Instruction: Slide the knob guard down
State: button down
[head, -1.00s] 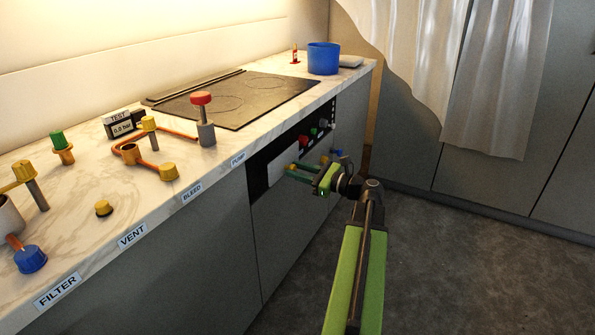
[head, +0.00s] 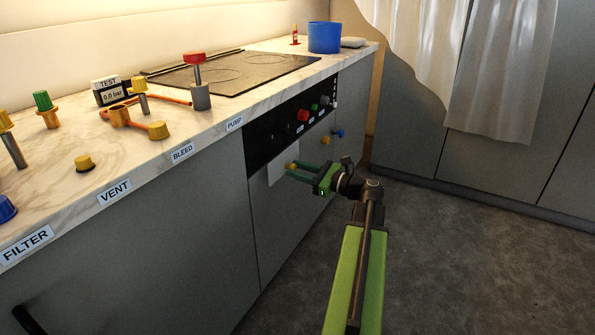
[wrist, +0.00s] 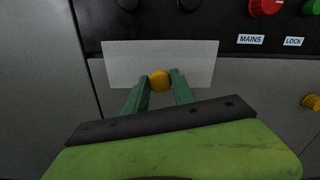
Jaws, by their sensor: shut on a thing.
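The knob guard is a pale flat plate (head: 281,176) with a round yellow knob (wrist: 160,80) at its lower middle. In the head view the guard sits at the lower left edge of the black control panel (head: 262,145) and hangs over the grey cupboard front. In the wrist view the plate (wrist: 125,62) overlaps the panel's bottom edge. My gripper (head: 292,171) is shut on the yellow knob, with one green finger on each side of it. Two dark knobs (wrist: 188,4) show above the plate, cut off by the top of the wrist view.
A red knob (head: 303,115) labelled MAINS and a green one (head: 315,106) are on the panel to the right. Yellow (head: 325,140) and blue (head: 338,133) knobs stick out lower on the cupboard front. Open floor lies to the right.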

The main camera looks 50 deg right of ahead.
jog(key=shift+f, duration=0.15)
jog(key=c, duration=1.1)
grip_release()
jog(key=shift+o, duration=0.2)
jog(key=shift+s, duration=0.1)
jog(key=v, duration=1.7)
jog(key=shift+s, duration=0.15)
